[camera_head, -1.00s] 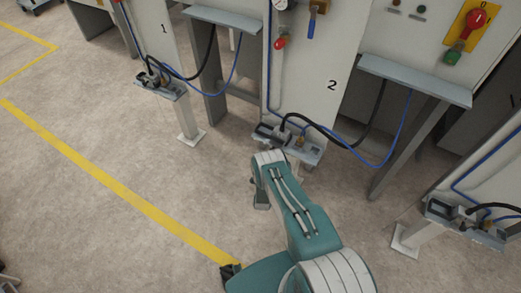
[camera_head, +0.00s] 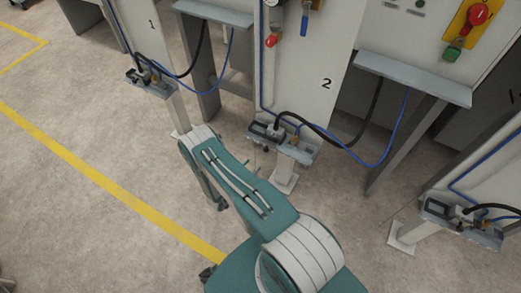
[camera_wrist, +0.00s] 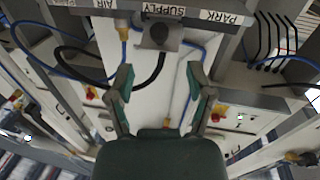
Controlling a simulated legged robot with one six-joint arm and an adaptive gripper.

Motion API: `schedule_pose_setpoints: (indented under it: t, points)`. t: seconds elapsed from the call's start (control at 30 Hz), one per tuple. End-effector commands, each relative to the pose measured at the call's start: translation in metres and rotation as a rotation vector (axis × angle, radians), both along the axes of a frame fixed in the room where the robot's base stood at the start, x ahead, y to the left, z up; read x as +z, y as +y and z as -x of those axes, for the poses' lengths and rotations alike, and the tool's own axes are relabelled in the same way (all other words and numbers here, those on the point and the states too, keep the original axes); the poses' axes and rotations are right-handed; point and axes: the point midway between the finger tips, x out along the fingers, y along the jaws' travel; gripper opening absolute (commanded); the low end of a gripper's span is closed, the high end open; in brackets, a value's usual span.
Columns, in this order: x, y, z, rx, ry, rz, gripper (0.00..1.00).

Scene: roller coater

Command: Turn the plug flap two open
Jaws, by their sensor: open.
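The plug bracket of station 2 (camera_head: 283,138) is a small grey shelf on a white post, below the panel marked 2. Dark fittings and a black and a blue cable are on it. The flap is too small there to tell its state. In the wrist view, a grey bar (camera_wrist: 205,18) bears labels AIR, SUPPLY and PARK. A dark round fitting (camera_wrist: 158,34) sits at its middle; I cannot tell whether it is the flap. My gripper (camera_wrist: 160,72) is open and empty, its two green-grey fingers spread below this fitting and apart from it.
Similar brackets stand at station 1 (camera_head: 152,82) on the left and at the right edge (camera_head: 462,217). A grey shelf (camera_head: 413,78) juts out right of panel 2. Loose cables hang between them.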

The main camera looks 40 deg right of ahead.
Motion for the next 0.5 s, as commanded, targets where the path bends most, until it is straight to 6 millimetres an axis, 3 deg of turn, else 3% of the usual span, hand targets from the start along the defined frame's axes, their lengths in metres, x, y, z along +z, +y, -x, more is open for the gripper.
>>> schedule_pose_setpoints:
  t: [0.3, 0.5]
  points:
    - [0.000, -0.059, -0.012, -0.004, -0.002, 0.001, 0.68]
    - [0.000, -0.083, -0.019, 0.000, -0.001, 0.001, 0.68]
